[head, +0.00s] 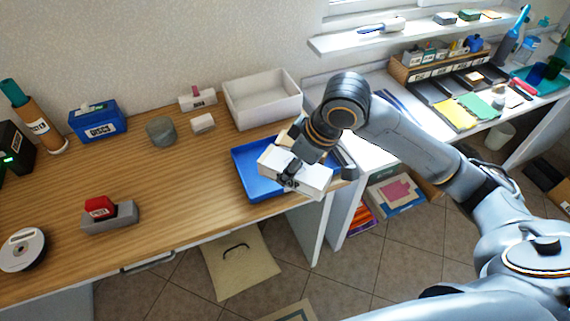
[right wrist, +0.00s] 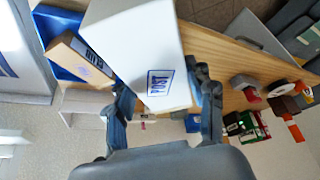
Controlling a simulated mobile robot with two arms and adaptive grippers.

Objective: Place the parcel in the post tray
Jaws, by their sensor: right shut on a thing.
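The parcel, a white box (head: 314,178), carries a blue-framed POST label in the right wrist view (right wrist: 150,40). My right gripper (head: 290,177) is shut on it, with one finger on each side in the right wrist view. The blue tray (head: 247,182) lies at the right end of the wooden desk, and the parcel is over its front right part. I cannot tell whether the parcel touches the tray. The tray also shows in the right wrist view (right wrist: 53,24), partly hidden by the parcel and a tan box (right wrist: 78,60). My left gripper is not in view.
A deep white bin (head: 262,106) stands behind the blue tray. A red stamp on a grey block (head: 108,216), a disc stack (head: 22,250) and a blue box (head: 97,121) stand further left. A white desk with an organiser (head: 440,68) is at right. The desk's middle is clear.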

